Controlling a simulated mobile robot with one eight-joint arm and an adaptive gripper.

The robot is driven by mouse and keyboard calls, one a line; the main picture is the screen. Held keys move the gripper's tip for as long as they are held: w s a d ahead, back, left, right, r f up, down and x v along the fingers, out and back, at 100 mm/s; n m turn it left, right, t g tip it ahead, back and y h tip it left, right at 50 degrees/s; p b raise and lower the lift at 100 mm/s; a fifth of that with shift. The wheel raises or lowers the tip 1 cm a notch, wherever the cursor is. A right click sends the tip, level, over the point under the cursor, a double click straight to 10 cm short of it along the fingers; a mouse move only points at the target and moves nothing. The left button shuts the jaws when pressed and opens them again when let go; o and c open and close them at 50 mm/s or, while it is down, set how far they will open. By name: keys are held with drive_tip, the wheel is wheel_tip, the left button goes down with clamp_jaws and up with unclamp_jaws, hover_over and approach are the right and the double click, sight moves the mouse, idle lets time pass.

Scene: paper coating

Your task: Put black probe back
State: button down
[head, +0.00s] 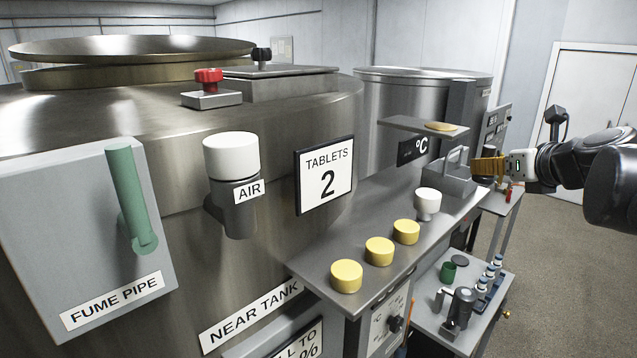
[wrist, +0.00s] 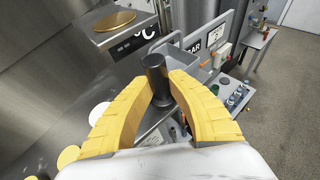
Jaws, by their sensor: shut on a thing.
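I cannot tell which place is the probe's holder.
The steel shelf (head: 330,271) carries several yellow knobs and a white knob (head: 428,200). A small ledge with a gold disc (head: 441,126) is above the block. A lower cart (head: 430,315) holds a green cup and bottles. Floor at the right is clear.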

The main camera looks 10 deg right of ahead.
hover_over(447, 205)
wheel_tip(447, 205, down, 4)
drive_tip(key=shift+s+d+r+p, duration=0.1)
drive_tip(key=shift+s+r+p, duration=0.1)
drive_tip(key=shift+p, duration=0.1)
wheel_tip(447, 205, down, 4)
drive_tip(key=shift+w+f, duration=0.15)
drive_tip(key=shift+f, duration=0.2)
drive_tip(key=c, duration=1.4)
unclamp_jaws()
drive_tip(key=shift+r, duration=0.1)
